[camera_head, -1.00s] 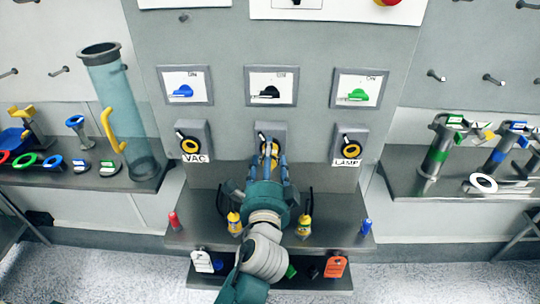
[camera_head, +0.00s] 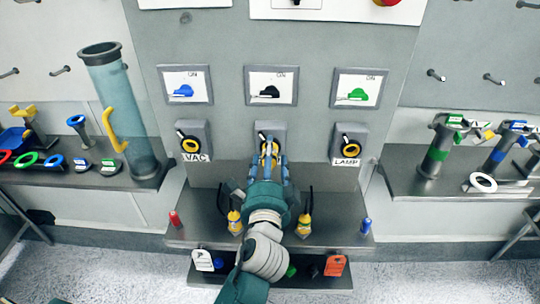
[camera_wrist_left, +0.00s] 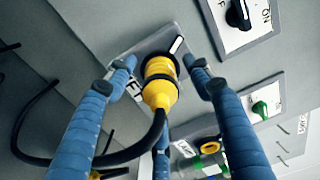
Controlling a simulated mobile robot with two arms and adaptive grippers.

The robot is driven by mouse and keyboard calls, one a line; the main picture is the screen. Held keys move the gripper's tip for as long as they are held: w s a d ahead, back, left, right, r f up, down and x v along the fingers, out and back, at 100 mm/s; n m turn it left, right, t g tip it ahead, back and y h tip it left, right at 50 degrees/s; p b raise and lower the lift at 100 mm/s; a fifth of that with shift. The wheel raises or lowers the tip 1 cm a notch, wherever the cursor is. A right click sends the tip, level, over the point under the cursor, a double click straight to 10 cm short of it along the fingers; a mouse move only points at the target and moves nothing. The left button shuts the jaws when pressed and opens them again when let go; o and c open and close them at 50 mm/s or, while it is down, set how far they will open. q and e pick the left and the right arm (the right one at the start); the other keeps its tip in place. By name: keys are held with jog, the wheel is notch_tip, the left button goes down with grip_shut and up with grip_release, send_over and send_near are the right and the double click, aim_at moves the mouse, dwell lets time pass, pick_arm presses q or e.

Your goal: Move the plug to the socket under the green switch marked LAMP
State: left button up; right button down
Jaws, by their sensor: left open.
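The yellow plug (camera_wrist_left: 160,85) with a black cable sits at the middle socket (camera_head: 270,130), below the black switch (camera_head: 265,92). My left gripper (camera_head: 269,168) is in front of that socket and hides most of the plug in the head view. In the left wrist view its blue fingers (camera_wrist_left: 160,78) are spread around the plug, open, with gaps on both sides. The green switch (camera_head: 357,94) is on the right. Below it is the socket marked LAMP (camera_head: 350,146), with a yellow ring and nothing in it. My right gripper is not in view.
The VAC socket (camera_head: 191,142) is on the left under the blue switch (camera_head: 181,91). Two yellow plugs (camera_head: 304,226) (camera_head: 235,222) stand on the shelf (camera_head: 330,238) below, on either side of my arm. The panel between the middle and LAMP sockets is clear.

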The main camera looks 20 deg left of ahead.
pick_arm(q)
grip_shut()
jog(key=shift+f, duration=0.1)
jog(key=shift+s+d, duration=0.1)
jog(key=shift+s, duration=0.05)
jog(key=shift+v, duration=0.85)
jog(key=shift+b+v, duration=0.4)
jog(key=shift+v, duration=1.6)
